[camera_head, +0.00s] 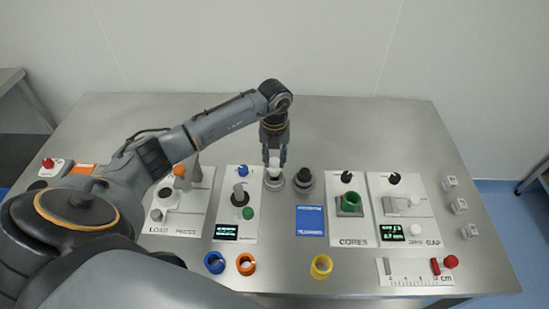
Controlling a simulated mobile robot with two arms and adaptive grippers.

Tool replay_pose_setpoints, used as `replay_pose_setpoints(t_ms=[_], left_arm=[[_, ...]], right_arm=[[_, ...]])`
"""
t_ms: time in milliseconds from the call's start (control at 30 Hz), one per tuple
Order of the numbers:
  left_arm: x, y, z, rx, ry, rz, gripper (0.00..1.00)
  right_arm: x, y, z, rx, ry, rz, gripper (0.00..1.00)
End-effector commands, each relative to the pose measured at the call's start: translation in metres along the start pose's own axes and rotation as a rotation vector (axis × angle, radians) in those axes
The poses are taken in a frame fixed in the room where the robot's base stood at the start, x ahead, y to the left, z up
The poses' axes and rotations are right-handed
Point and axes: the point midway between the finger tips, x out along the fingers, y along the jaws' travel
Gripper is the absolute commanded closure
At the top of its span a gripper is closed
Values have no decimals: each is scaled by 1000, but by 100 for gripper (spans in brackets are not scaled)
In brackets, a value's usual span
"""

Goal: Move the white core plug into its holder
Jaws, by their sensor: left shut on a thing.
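My left gripper (275,158) points straight down near the middle of the table and is shut on the white core plug (274,171). The plug is upright, with its upper part between the fingers. The plug's holder (274,184), a round grey base, is directly below it. I cannot tell whether the plug touches the holder or is just above it. My right gripper is not in view.
A dark plug in a similar base (304,178) stands close on the right. The CORES panel (350,236) holds a green ring (350,203). A blue card (310,221) lies in front. Orange (246,264), blue (215,262) and yellow rings (321,266) lie near the front edge.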

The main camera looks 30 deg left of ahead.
Motion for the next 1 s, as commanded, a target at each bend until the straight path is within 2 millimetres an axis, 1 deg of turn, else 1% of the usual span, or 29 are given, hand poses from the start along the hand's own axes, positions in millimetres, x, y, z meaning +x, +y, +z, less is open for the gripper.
replay_pose_setpoints(t_ms=[1000], left_arm=[[18,0,0,0,0,0,100]], right_arm=[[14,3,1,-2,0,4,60]])
